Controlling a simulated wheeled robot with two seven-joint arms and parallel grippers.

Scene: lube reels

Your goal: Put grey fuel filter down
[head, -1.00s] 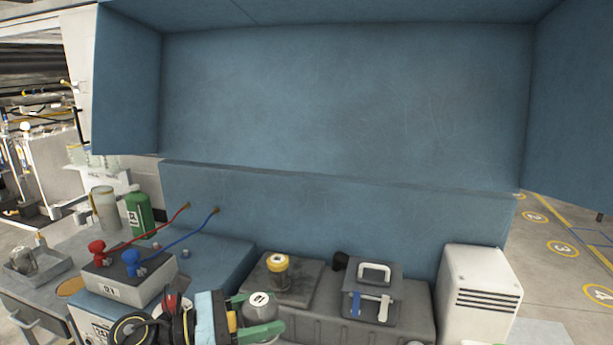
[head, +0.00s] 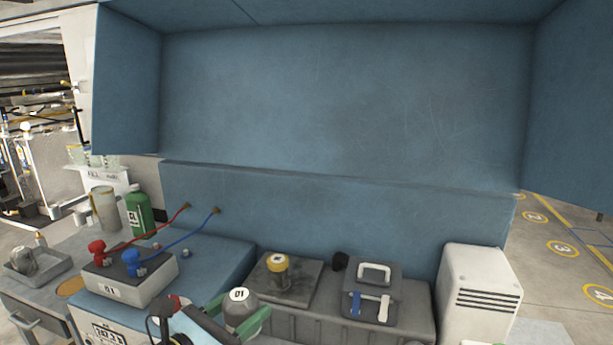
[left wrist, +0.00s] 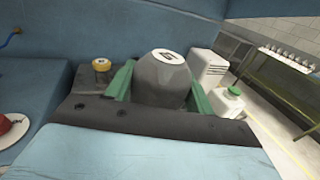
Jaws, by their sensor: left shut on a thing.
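The grey fuel filter (head: 240,308) has a white top label and sits between the green fingers of my left gripper (head: 242,318), low in the head view. In the left wrist view the filter (left wrist: 162,80) fills the middle, with a green finger on each side, and the gripper is shut on it. Its underside is hidden, so I cannot tell whether it touches anything. My right gripper is not in view.
A yellow-topped filter (head: 278,268) stands on a dark plate (head: 300,290) on the grey bench. A grey toolbox (head: 372,292) and a white vented box (head: 474,295) stand to the right. A box with red and blue fittings (head: 130,280) stands left.

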